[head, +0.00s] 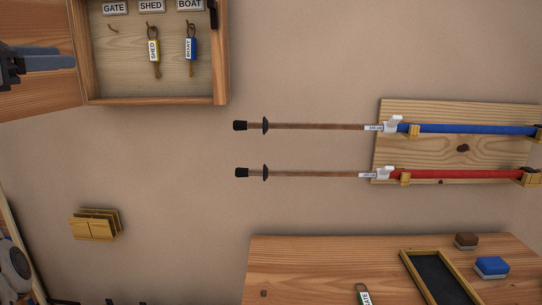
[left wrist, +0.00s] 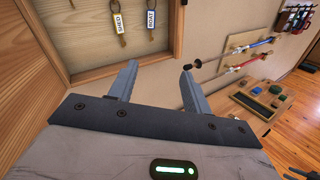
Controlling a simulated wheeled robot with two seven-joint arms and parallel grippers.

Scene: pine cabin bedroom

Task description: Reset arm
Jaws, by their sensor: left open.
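My left gripper (head: 74,60) is at the left edge in the head view, in front of the open wooden cabinet door (head: 40,100). In the left wrist view its two grey fingers (left wrist: 158,72) stand apart with nothing between them. The key cabinet (head: 221,50) has GATE, SHED and BOAT labels. A yellow SHED key tag (head: 153,50) and a blue BOAT key tag (head: 190,48) hang inside. The GATE hook (head: 114,28) is bare. My right gripper cannot be made out in either view.
Two trekking poles, blue (head: 465,129) and red (head: 450,174), lie across a wall rack (head: 430,108). Below is a wooden desk (head: 320,265) with a dark tray (head: 405,262), a blue block (head: 491,266), a brown block (head: 466,241) and a green GATE tag (head: 364,295). A wooden holder (head: 95,226) is on the wall.

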